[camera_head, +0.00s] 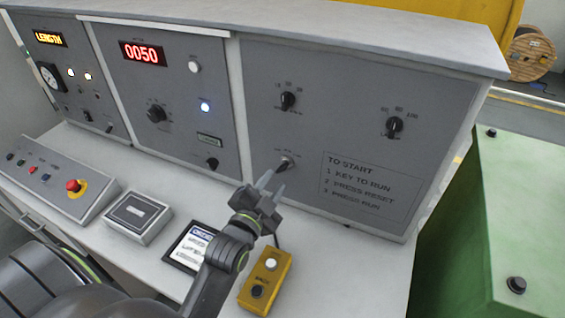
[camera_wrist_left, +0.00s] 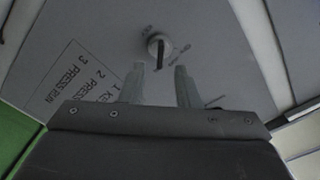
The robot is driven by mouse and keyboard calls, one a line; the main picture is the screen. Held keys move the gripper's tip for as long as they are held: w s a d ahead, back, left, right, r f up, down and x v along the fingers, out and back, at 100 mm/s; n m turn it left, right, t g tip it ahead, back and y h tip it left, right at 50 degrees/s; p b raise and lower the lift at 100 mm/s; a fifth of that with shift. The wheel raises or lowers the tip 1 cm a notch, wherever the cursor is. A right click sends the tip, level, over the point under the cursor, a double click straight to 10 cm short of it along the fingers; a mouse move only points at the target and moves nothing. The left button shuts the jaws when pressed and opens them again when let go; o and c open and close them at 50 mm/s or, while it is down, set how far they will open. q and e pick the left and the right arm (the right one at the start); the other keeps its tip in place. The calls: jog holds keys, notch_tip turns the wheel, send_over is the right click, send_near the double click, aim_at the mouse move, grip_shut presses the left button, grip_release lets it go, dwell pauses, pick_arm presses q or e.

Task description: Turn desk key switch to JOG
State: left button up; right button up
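The desk key switch (camera_head: 286,163) is a round silver knob with a dark key bar, low on the right-hand grey panel. In the left wrist view the key switch (camera_wrist_left: 159,46) sits just beyond the fingertips, between their lines, with small labels around it too blurred to read. My left gripper (camera_head: 273,184) is just in front of and slightly below the switch in the head view. Its fingers (camera_wrist_left: 160,72) are apart with nothing between them, and I see no clear contact with the key. My right gripper is not in view.
A "TO START" notice (camera_head: 367,183) is right of the switch. Two black selector knobs (camera_head: 288,100) (camera_head: 394,125) sit higher on the panel. On the desk are a yellow two-button box (camera_head: 265,281), a small screen (camera_head: 190,248) and a red emergency button (camera_head: 74,186). A green cabinet (camera_head: 530,215) stands at right.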

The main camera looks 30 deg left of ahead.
aim_at(283, 167)
pick_arm(q)
jog(key=w, duration=0.4)
jog(key=shift+w+a+p, duration=0.1)
jog(key=shift+w+p, duration=0.1)
jog(key=shift+p, duration=0.15)
jog(key=shift+w, duration=0.85)
grip_shut()
